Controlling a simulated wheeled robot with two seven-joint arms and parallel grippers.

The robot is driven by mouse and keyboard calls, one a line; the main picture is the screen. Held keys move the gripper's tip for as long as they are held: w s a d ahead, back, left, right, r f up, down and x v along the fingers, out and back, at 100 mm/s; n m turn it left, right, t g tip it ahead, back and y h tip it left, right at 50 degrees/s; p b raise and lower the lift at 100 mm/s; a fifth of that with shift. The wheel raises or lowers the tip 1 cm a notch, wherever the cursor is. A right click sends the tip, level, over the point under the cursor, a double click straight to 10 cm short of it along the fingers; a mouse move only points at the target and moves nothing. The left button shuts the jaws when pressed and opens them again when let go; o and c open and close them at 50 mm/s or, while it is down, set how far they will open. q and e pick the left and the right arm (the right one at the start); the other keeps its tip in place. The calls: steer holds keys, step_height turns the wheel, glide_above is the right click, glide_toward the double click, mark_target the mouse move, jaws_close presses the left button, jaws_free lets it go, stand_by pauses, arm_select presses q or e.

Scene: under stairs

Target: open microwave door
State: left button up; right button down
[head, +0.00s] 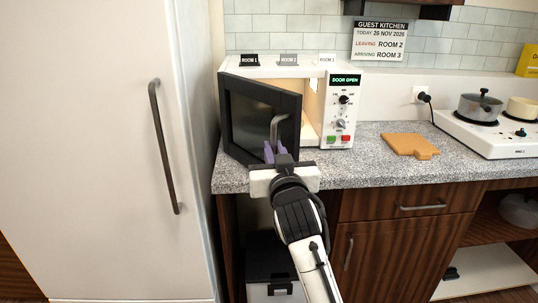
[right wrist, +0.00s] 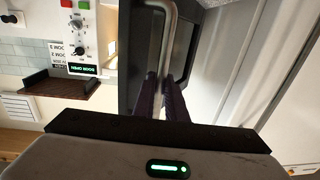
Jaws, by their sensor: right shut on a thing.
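The white microwave (head: 330,108) stands on the speckled counter with its lit sign reading "DOOR OPEN". Its dark door (head: 238,125) is ajar, swung out toward me on the left side, and part of the pale inside shows. A curved grey handle (head: 284,117) runs along the door's free edge. My right gripper (head: 274,152) is shut on the lower part of this handle. In the right wrist view, my right gripper (right wrist: 162,98) has its purple fingers on either side of the handle (right wrist: 170,40). The left gripper is not in view.
A tall white fridge (head: 95,130) stands close at the left of the door. A cutting board (head: 408,145) and a hob (head: 490,132) with pots are on the right of the counter (head: 370,165). Three label cards stand on the microwave top.

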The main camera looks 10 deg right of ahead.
steer(key=shift+a+r, duration=0.15)
steer(key=c, duration=1.8)
jaws_free()
steer(key=shift+w, duration=0.1)
